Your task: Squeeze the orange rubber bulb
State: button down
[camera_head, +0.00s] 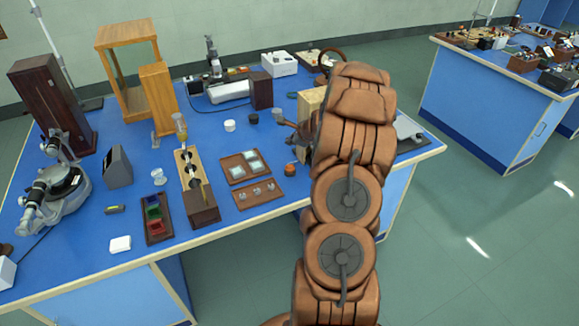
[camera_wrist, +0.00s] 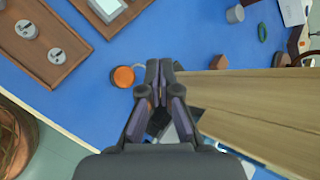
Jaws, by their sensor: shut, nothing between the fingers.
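A small round orange thing (camera_wrist: 123,76), which looks like the rubber bulb, is on the blue bench just left of my fingertips in the wrist view. It shows in the head view (camera_head: 290,167) near the bench's front edge, left of my arm. Its lower part is hard to make out. My gripper (camera_wrist: 159,68) is shut and empty, its fingertips apart from the orange thing in the picture. In the head view my arm hides most of my gripper (camera_head: 288,124).
A pale wooden block (camera_wrist: 265,100) stands close to the right of my fingers. Wooden trays (camera_head: 240,180) with discs lie left of the orange thing. A wooden stand (camera_head: 203,208) stands further left. A white pot (camera_head: 229,125) and a black cap sit behind.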

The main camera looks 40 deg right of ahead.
aim_at(291, 167)
notch_tip(291, 167, down, 9)
jog(key=b, duration=0.7)
jog(key=shift+r+b, duration=0.1)
jog(key=shift+b, duration=0.2)
dwell(1.2)
jog(key=shift+f+b, duration=0.4)
jog(key=shift+f, duration=0.05)
jog(key=shift+f+b, duration=0.55)
jog(key=shift+f, duration=0.05)
dwell(0.8)
jog(key=shift+r, duration=0.1)
dwell(0.4)
jog(key=shift+r+p, duration=0.95)
jog(key=shift+r, duration=0.05)
